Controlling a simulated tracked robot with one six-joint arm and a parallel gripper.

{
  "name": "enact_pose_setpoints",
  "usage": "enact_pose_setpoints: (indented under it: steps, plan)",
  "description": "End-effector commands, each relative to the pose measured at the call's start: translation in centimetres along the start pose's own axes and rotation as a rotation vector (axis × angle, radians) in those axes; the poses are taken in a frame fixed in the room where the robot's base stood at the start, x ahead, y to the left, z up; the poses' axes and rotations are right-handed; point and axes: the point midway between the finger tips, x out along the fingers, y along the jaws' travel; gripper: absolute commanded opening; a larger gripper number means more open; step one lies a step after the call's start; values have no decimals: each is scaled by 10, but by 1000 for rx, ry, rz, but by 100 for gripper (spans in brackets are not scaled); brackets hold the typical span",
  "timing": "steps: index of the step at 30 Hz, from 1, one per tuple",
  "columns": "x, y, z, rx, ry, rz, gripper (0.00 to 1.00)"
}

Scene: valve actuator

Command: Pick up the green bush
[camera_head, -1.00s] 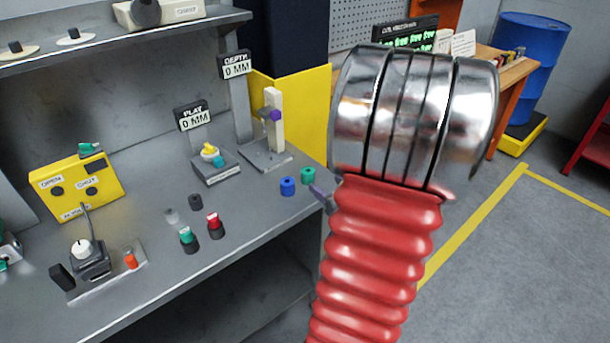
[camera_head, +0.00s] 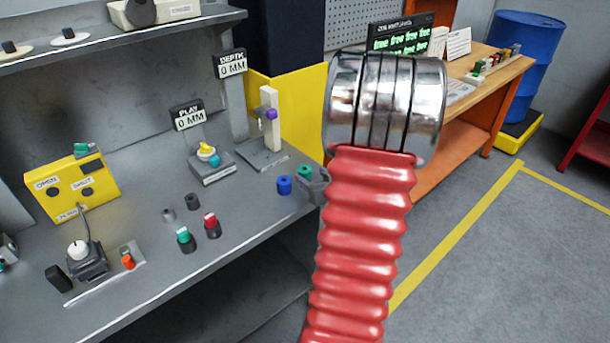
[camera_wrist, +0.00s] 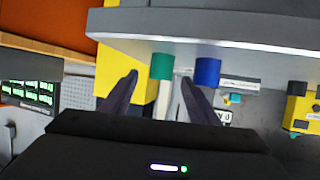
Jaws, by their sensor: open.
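The green bush (camera_head: 304,172) is a short green cylinder at the right end of the grey bench, beside the blue bush (camera_head: 285,185). In the wrist view the green bush (camera_wrist: 162,66) shows between the two dark fingertips, and the blue bush (camera_wrist: 207,71) is just right of the right finger. My gripper (camera_wrist: 160,85) is open and empty. In the head view a grey part of my gripper (camera_head: 314,184) shows close beside the green bush; my red arm hides the rest. I cannot tell if a finger touches it.
Dark-based pieces with a green top (camera_head: 185,236) and a red top (camera_head: 211,222) stand further left on the bench. The depth gauge stand (camera_head: 263,152) and the play gauge (camera_head: 210,168) stand behind. The bench's front edge (camera_head: 245,238) runs near the bushes.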

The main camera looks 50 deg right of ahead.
Motion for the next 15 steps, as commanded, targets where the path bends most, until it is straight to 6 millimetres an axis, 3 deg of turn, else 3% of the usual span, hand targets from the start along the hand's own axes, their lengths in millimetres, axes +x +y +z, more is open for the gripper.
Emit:
enact_pose_setpoints:
  steps: [3,15]
  plan:
    - [8,0,0,0,0,-1,55]
    - [11,0,0,0,0,0,55]
